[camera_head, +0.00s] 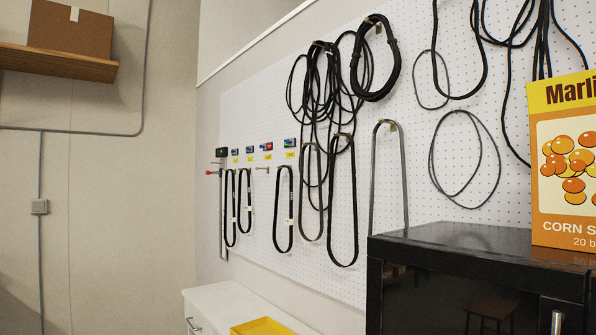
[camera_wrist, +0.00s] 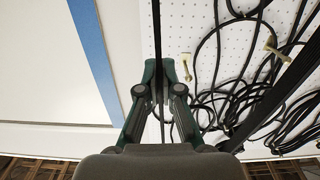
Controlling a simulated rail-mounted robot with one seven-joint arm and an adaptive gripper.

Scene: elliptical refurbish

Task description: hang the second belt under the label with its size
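In the wrist view, my gripper (camera_wrist: 159,75) has its fingers close together around a narrow black belt (camera_wrist: 157,25), seen edge-on and running up out of the picture. My gripper is not in the head view. There, a row of small yellow labels (camera_head: 267,157) sits on the white pegboard (camera_head: 262,120). Black looped belts hang below the first label (camera_head: 230,245), second label (camera_head: 249,225) and rightmost label (camera_head: 276,230), some with white tags. A peg (camera_head: 262,169) below the third label is bare. Sizes on the labels are too small to read.
Longer belts and tangled black cords (camera_head: 318,90) hang right of the row. A black cabinet (camera_head: 470,243) with a yellow box (camera_head: 565,165) stands at the right front. A white cabinet (camera_head: 225,305) with a yellow tray (camera_head: 262,327) stands below.

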